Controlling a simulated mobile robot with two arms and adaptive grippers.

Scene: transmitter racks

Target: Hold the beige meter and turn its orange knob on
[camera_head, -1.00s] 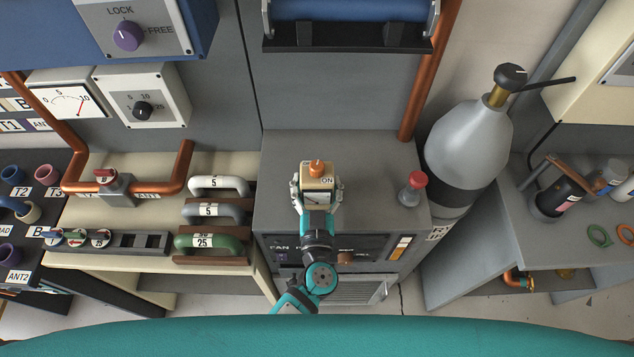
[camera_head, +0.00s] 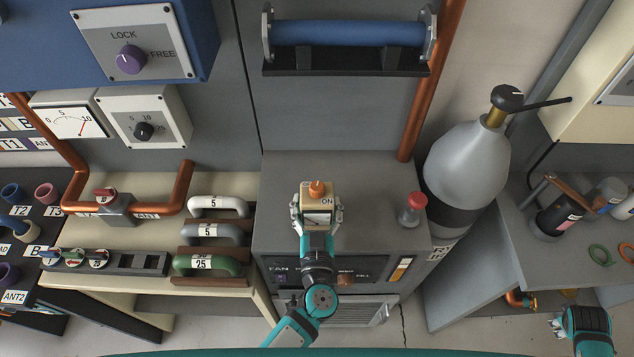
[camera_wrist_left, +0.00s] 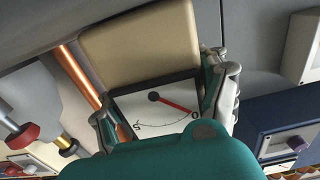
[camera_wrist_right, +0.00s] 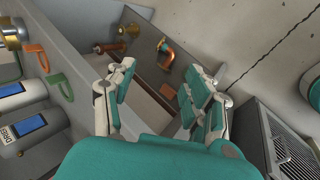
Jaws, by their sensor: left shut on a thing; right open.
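The beige meter (camera_head: 327,190) is held upright over the grey cabinet top in the head view. Its orange knob (camera_head: 317,187) is on top, beside an "ON" label. My left gripper (camera_head: 317,214) is shut on the meter, one finger on each side. In the left wrist view the meter's beige body (camera_wrist_left: 140,45) and white dial with a red needle (camera_wrist_left: 158,108) sit between the fingers; the knob is hidden there. My right gripper (camera_head: 583,328) is at the lower right of the head view, far from the meter. In the right wrist view it is open and empty (camera_wrist_right: 155,85).
A red-topped knob (camera_head: 413,208) stands on the cabinet, right of the meter. A grey gas cylinder (camera_head: 465,165) and a copper pipe (camera_head: 428,85) stand beyond it. Several coloured handles (camera_head: 208,263) lie to the left. A blue bar (camera_head: 350,33) is above.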

